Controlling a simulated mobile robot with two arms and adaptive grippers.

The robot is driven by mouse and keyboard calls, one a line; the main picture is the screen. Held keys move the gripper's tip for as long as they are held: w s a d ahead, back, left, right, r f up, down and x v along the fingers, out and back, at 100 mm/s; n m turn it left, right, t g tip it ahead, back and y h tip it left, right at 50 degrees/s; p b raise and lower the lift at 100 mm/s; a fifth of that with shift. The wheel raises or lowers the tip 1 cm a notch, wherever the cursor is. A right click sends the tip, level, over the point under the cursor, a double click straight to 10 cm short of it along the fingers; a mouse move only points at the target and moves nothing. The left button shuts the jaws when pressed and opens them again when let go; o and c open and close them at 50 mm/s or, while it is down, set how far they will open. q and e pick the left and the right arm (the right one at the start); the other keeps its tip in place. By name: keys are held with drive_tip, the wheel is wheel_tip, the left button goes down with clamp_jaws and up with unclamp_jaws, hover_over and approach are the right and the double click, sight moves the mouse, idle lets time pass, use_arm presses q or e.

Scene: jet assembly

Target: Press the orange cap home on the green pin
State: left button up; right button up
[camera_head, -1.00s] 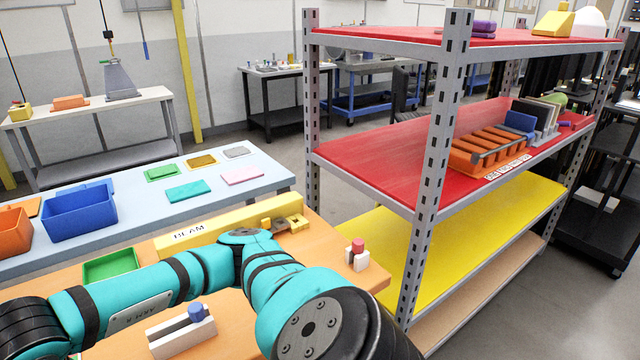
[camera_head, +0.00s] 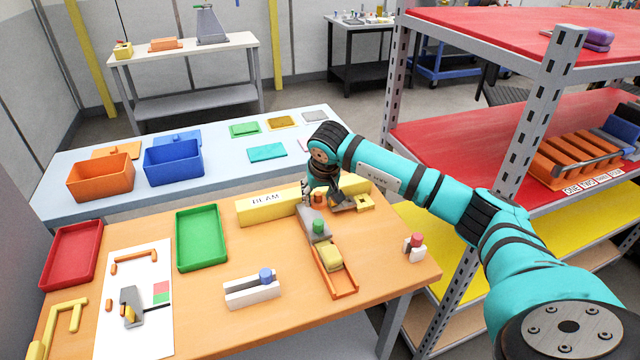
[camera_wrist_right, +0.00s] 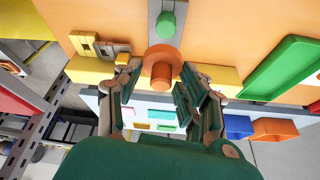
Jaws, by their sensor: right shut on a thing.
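The orange cap (camera_head: 318,198) is between the fingers of my right gripper (camera_head: 324,190), and in the right wrist view the orange cap (camera_wrist_right: 160,66) sits between the two fingertips (camera_wrist_right: 158,78). My right gripper is shut on it. The green pin (camera_head: 319,228) stands upright on a grey block on the orange table, just nearer to me than the cap. The green pin (camera_wrist_right: 167,24) also shows in the right wrist view, apart from the cap. The cap's underside is hidden. My left gripper is out of view.
The yellow beam (camera_head: 268,207) lies close by at the left of my right gripper. An orange tray with a yellow block (camera_head: 330,257) is in front of the pin. A white block with a blue peg (camera_head: 252,290) and a green tray (camera_head: 202,238) stand left. The shelf rack (camera_head: 530,120) is right.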

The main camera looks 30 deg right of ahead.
sight(318, 219)
drive_tip(key=shift+f, duration=0.1)
drive_tip(key=shift+f+b, duration=0.1)
drive_tip(key=shift+b, duration=0.2)
wheel_tip(318, 219, down, 6)
drive_tip(key=b, duration=0.5)
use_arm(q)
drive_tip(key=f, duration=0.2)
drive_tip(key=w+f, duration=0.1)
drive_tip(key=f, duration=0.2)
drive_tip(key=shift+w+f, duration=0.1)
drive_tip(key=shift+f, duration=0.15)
use_arm(e)
drive_tip(key=shift+f, duration=0.15)
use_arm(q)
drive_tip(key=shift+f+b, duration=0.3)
use_arm(e)
drive_tip(key=shift+s+f, duration=0.1)
drive_tip(key=shift+f, duration=0.3)
idle(0.4)
drive_tip(key=o, duration=1.1)
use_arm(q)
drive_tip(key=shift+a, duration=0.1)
use_arm(e)
drive_tip(key=shift+r, duration=0.15)
